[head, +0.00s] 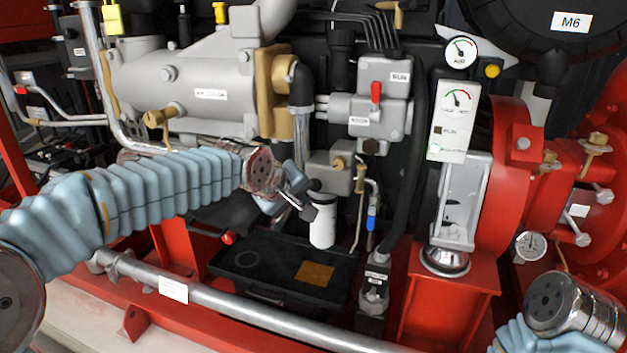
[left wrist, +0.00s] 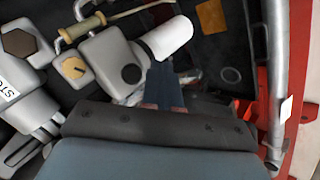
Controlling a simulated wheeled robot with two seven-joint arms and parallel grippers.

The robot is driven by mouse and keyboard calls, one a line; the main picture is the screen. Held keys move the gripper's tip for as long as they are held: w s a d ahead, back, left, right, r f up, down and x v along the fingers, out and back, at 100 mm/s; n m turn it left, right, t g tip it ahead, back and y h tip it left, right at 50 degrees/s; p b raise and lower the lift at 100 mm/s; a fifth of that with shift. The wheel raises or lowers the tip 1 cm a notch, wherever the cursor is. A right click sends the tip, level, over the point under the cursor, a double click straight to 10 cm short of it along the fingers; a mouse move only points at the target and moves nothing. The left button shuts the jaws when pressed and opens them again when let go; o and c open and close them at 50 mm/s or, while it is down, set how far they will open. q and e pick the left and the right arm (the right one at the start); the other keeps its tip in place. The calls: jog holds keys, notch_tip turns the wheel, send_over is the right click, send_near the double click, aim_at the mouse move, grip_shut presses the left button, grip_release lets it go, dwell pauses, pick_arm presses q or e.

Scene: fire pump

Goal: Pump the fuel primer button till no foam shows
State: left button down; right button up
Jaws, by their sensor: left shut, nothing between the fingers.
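A grey filter head (head: 330,172) with a brass plug (head: 338,163) carries a white filter canister (head: 322,226). In the left wrist view a flat round black button (left wrist: 131,74) sits on the grey housing (left wrist: 108,62), beside the white canister (left wrist: 168,38). A short cream-coloured pipe section (left wrist: 82,28) lies above it; I cannot tell whether foam shows in it. My left gripper (head: 310,212) is shut and empty, close to the canister's top. In the left wrist view its fingers (left wrist: 162,80) reach just right of the button; contact is unclear. My right gripper is out of view.
A black tray (head: 285,272) with a yellow-brown patch lies below the canister. A grey pipe (head: 240,303) runs along the front. A blue-handled valve (head: 372,218) and a gauge panel (head: 452,120) stand to the right. The red frame (head: 455,290) surrounds the lower area.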

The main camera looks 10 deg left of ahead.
aim_at(315, 191)
pick_arm(q)
jog(key=shift+w+d+p, duration=0.15)
jog(key=shift+w+p, duration=0.1)
jog(key=shift+w, duration=0.6)
jog(key=shift+w+d+p, duration=0.15)
jog(key=shift+w+p, duration=0.1)
jog(key=shift+w, duration=0.55)
dwell(0.8)
jog(key=shift+w+d, duration=0.1)
jog(key=shift+w, duration=0.3)
jog(key=shift+w+d+p, duration=0.1)
jog(key=shift+w+p, duration=0.55)
jog(key=shift+w, duration=0.2)
dwell(0.8)
dwell(0.3)
jog(key=shift+s+a+b, duration=0.2)
jog(key=shift+s+b, duration=0.65)
jog(key=shift+s, duration=0.4)
jog(key=shift+s, duration=0.1)
